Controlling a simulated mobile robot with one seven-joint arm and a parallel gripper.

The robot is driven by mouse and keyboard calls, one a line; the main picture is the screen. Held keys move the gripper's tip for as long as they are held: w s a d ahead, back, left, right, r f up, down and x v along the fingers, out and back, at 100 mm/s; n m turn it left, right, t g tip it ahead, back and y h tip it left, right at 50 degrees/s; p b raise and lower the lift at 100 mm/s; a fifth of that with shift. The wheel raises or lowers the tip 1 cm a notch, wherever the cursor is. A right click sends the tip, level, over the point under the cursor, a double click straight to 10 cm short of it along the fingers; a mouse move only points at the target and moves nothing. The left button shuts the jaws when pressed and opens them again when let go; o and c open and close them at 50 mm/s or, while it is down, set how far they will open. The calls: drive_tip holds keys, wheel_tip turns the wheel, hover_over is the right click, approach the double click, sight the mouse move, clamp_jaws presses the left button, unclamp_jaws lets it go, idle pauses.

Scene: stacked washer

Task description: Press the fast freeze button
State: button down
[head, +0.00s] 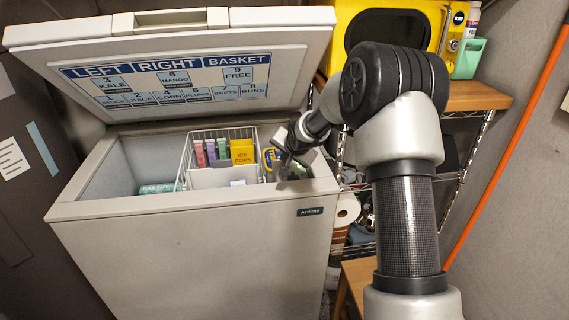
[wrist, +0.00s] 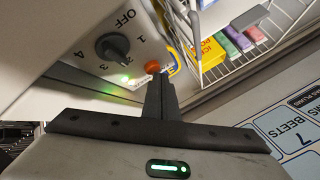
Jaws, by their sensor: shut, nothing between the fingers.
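In the wrist view the freezer's control panel (wrist: 85,65) shows a dark knob (wrist: 113,46) with OFF and number marks, lit green indicators, and a round orange-red button (wrist: 152,66). I cannot read a fast freeze label on it. My gripper (wrist: 160,78) is shut and empty, its fingertips right by the orange-red button and partly overlapping it in the picture. I cannot tell whether they touch. In the head view my gripper (head: 284,166) is at the right front corner of the open chest freezer (head: 200,255); the button is hidden there.
The freezer lid (head: 175,60) is raised, with a contents chart inside. A white wire basket (head: 222,178) holds a yellow ice pops box (head: 242,152) and several coloured packs. A shelf (head: 475,97) with a yellow appliance (head: 395,30) stands close at the right.

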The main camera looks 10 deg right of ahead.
drive_tip(key=shift+r+p, duration=0.3)
drive_tip(key=shift+r, duration=0.45)
wheel_tip(320, 180, up, 6)
drive_tip(key=p, duration=0.3)
idle(1.3)
